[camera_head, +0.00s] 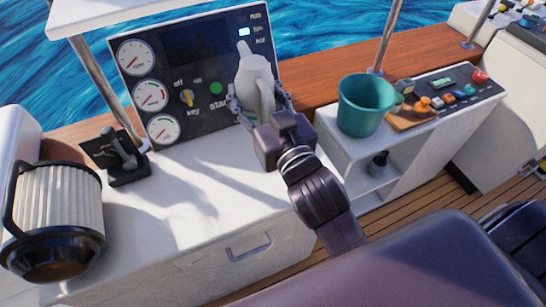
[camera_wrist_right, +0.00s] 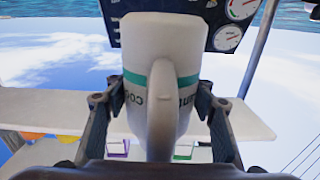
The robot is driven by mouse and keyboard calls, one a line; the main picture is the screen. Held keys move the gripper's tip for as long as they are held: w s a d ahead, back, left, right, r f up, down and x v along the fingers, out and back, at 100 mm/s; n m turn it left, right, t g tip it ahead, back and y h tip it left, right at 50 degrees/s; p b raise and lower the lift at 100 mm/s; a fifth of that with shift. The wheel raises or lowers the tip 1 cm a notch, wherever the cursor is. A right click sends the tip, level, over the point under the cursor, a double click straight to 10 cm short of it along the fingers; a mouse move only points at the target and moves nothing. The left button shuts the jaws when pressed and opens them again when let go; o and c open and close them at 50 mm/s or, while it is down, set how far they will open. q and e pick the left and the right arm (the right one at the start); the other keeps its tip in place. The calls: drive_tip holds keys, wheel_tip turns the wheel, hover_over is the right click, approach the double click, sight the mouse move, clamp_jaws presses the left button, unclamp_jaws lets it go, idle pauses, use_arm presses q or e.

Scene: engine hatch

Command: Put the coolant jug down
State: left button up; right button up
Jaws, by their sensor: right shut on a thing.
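The coolant jug (camera_head: 254,78) is white with a spout pointing up and a handle on the side facing me. It stands about upright in front of the control panel (camera_head: 190,70). My right gripper (camera_head: 256,99) is shut on the jug, one finger on each side of its body. In the right wrist view the jug (camera_wrist_right: 185,85) shows a teal band and part of its lettering, between the two fingers (camera_wrist_right: 160,95). The jug's base is hidden behind my gripper, so I cannot tell whether it touches the white counter (camera_head: 210,180). My left gripper is out of view.
A throttle lever (camera_head: 120,155) and a large ribbed filter (camera_head: 55,215) stand on the counter's left. A green bucket (camera_head: 362,108) stands on the unit at right, beside an orange tray (camera_head: 410,115) and small buttons. The counter's middle is clear.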

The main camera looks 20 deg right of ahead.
drive_tip(key=shift+w+f, duration=0.1)
drive_tip(key=shift+f, duration=0.15)
drive_tip(key=shift+a+f+b, duration=0.15)
drive_tip(key=shift+f+b, duration=2.1)
drive_tip(key=shift+f, duration=7.25)
